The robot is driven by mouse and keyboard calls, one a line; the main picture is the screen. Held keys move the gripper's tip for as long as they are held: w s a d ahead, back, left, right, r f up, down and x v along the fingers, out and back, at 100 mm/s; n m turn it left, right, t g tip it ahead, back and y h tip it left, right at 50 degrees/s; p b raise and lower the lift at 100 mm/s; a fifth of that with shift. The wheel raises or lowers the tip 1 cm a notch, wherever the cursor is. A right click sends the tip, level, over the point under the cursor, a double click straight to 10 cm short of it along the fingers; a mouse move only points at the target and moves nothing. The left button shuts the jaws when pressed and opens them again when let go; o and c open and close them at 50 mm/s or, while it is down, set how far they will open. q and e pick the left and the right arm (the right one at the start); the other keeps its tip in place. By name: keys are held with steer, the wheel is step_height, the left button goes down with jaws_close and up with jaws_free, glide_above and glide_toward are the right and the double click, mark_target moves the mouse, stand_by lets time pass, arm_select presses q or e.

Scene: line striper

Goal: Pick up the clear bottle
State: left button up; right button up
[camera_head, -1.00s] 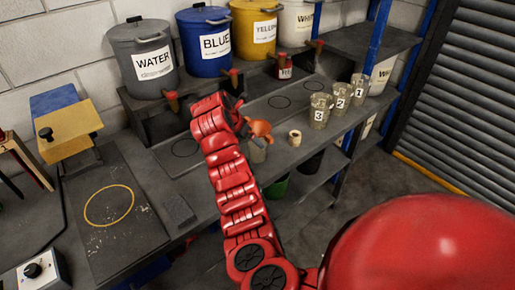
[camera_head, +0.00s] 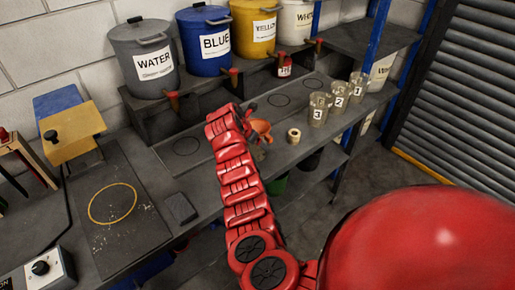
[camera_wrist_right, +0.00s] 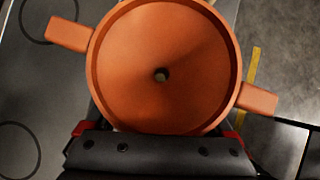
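An orange funnel (camera_head: 261,129) with two side tabs is at the end of my right arm. It fills most of the right wrist view (camera_wrist_right: 162,65), wide mouth towards the camera, just beyond the dark gripper body. Its hole is near the middle. A small clear vessel (camera_head: 258,152) shows partly below the funnel; I cannot tell whether it is the clear bottle. My right gripper's fingertips are hidden by the funnel and arm, so its grip is unclear. Clear cups marked 3 (camera_head: 319,112), 2 (camera_head: 340,100) and 1 (camera_head: 357,89) stand to the right. My left gripper is out of view.
Water (camera_head: 143,65), blue (camera_head: 211,45) and yellow (camera_head: 254,30) buckets stand on the raised shelf, with taps in front. A small red bottle (camera_head: 284,71) and a cream ring (camera_head: 293,136) are nearby. The yellow-ringed spot (camera_head: 112,221) on the left bench is clear.

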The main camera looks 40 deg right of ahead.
steer(key=c, duration=0.7)
steer(key=shift+r, duration=0.1)
